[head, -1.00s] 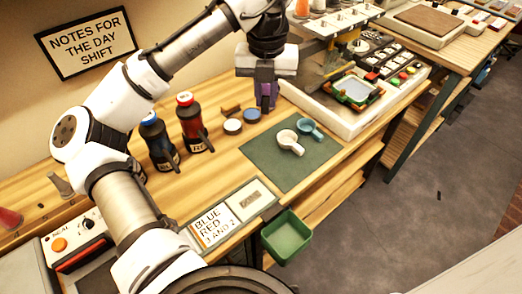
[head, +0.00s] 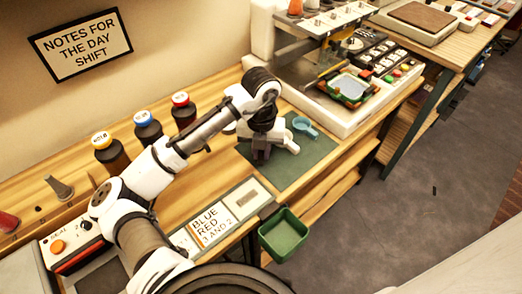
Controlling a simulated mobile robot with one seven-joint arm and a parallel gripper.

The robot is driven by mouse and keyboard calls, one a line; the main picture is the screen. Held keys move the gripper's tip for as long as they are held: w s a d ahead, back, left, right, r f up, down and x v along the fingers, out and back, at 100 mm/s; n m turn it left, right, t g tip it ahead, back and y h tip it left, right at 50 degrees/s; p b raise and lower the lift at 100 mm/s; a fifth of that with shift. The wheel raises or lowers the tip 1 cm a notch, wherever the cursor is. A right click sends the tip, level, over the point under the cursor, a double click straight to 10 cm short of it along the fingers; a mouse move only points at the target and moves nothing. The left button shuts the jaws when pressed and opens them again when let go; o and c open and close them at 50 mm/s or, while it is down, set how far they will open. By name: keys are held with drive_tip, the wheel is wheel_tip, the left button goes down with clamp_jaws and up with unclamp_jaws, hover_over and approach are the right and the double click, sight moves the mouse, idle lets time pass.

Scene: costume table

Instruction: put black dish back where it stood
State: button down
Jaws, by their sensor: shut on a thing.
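My gripper (head: 260,155) is at the left part of the green mat (head: 310,154), pointing down, low over it or at its surface. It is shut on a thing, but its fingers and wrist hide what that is. I cannot make out a black dish for certain anywhere in the head view. A blue cup with a handle (head: 304,125) sits on the mat's far part, right of my gripper. The white cup is not clearly visible, as my gripper covers that area.
Bottles with yellow (head: 110,153), blue (head: 147,128) and red (head: 183,111) caps stand along the wall behind my arm. A green bin (head: 284,236) hangs at the front edge. A lettered board (head: 212,222) lies left of the mat. The mat's right part is clear.

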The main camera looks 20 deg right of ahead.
sight(261, 154)
drive_tip(key=shift+f, duration=0.35)
drive_tip(key=shift+f, duration=0.15)
drive_tip(key=c, duration=1.4)
unclamp_jaws()
wheel_tip(261, 154, up, 12)
drive_tip(key=shift+r+b, duration=0.2)
drive_tip(key=shift+b, duration=0.35)
